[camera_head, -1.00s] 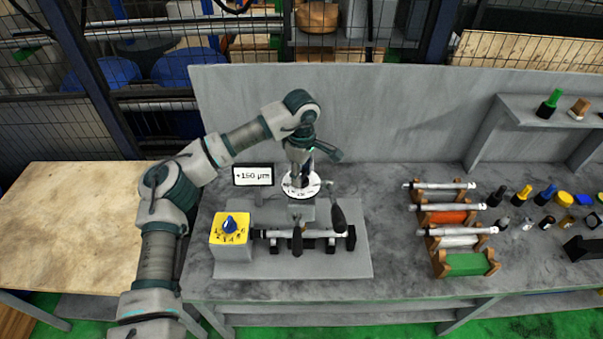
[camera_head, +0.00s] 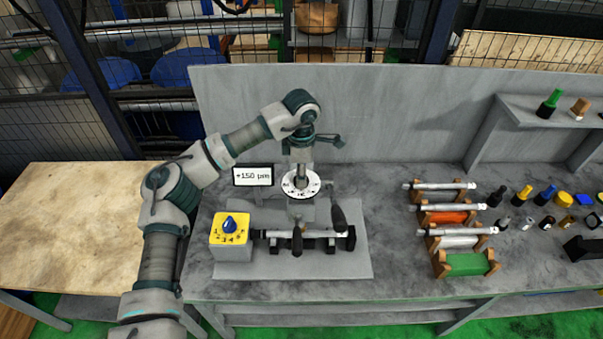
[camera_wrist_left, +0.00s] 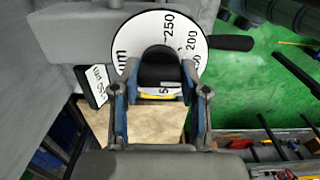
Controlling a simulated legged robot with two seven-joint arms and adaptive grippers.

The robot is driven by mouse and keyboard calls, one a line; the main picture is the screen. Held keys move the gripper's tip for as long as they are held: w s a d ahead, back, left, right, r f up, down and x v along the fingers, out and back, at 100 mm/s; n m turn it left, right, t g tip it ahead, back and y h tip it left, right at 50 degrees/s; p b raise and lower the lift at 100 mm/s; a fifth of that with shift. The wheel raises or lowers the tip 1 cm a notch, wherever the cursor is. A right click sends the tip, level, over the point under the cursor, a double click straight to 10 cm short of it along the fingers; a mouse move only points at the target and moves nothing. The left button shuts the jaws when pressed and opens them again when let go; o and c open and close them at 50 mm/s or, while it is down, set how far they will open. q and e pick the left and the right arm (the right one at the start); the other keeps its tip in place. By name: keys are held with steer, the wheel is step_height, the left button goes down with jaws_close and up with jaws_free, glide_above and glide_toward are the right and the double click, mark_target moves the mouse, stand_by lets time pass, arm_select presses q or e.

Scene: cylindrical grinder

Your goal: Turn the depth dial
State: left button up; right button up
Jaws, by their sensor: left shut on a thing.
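The depth dial (camera_head: 300,185) is a white disc with black numbers on top of the grinder (camera_head: 330,262). In the left wrist view the dial (camera_wrist_left: 205,42) shows 250 and 200, with a dark knob (camera_wrist_left: 160,68) at its middle. My left gripper (camera_head: 299,180) reaches down onto the dial from above. In the left wrist view its fingers (camera_wrist_left: 160,100) stand on both sides of the knob and are shut on it. A small display (camera_head: 252,175) left of the dial reads +150 µm. My right gripper does not show.
A yellow selector with a blue knob (camera_head: 230,224) sits on the grinder's left. Dark handles (camera_head: 338,217) stand in front of the dial. Racks with metal rods (camera_head: 460,232) are to the right. A grey panel (camera_head: 400,120) rises behind.

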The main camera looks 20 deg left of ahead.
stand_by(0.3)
arm_select(q)
steer(key=o, duration=1)
steer(key=shift+f, duration=0.1)
steer(key=shift+o, duration=0.7)
steer(key=shift+w, duration=0.1)
step_height(320, 180, up, 12)
steer(key=shift+f, duration=0.15)
